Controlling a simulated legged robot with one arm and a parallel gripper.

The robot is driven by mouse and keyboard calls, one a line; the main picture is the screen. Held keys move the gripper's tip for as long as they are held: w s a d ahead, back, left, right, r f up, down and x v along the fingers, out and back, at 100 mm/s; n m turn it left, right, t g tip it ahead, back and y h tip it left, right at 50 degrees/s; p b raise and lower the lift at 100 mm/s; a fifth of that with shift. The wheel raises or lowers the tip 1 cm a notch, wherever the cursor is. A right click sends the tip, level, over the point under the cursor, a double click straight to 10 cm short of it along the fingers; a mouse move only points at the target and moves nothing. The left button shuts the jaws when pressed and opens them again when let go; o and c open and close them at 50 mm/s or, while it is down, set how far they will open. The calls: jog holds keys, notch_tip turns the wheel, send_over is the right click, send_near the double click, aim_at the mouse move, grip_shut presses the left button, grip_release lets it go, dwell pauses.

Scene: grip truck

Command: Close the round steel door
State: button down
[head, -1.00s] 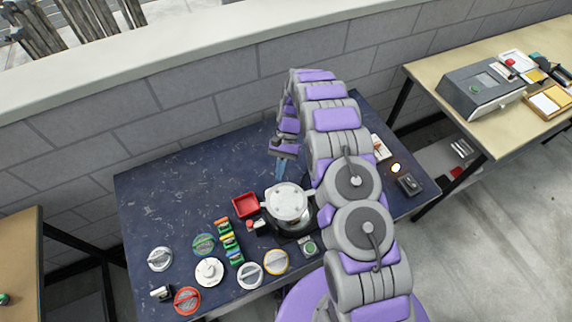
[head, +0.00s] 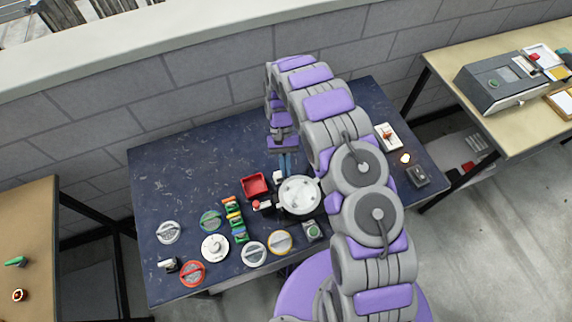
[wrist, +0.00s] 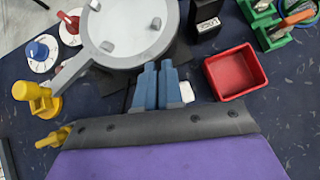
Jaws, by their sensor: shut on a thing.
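The round steel door (head: 299,196) is a pale disc with a grey rim near the front of the dark blue table. In the wrist view the door (wrist: 128,28) fills the upper left, showing small blocks on its face and a grey arm toward the lower left. My gripper (head: 285,170) is at the door's far edge. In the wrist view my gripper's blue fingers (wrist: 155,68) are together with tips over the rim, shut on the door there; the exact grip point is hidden. A small white piece (wrist: 186,92) shows beside the fingers. How far the door stands open is unclear.
A red tray (head: 255,185) and a row of coloured clips (head: 234,220) are left of the door. Several round dials (head: 215,247) fill the front left. A yellow fitting (wrist: 38,98) shows in the wrist view. The table's back left is clear.

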jog(key=shift+s, duration=0.15)
jog(key=v, duration=0.7)
jog(key=shift+w, duration=0.35)
jog(key=shift+a, duration=0.1)
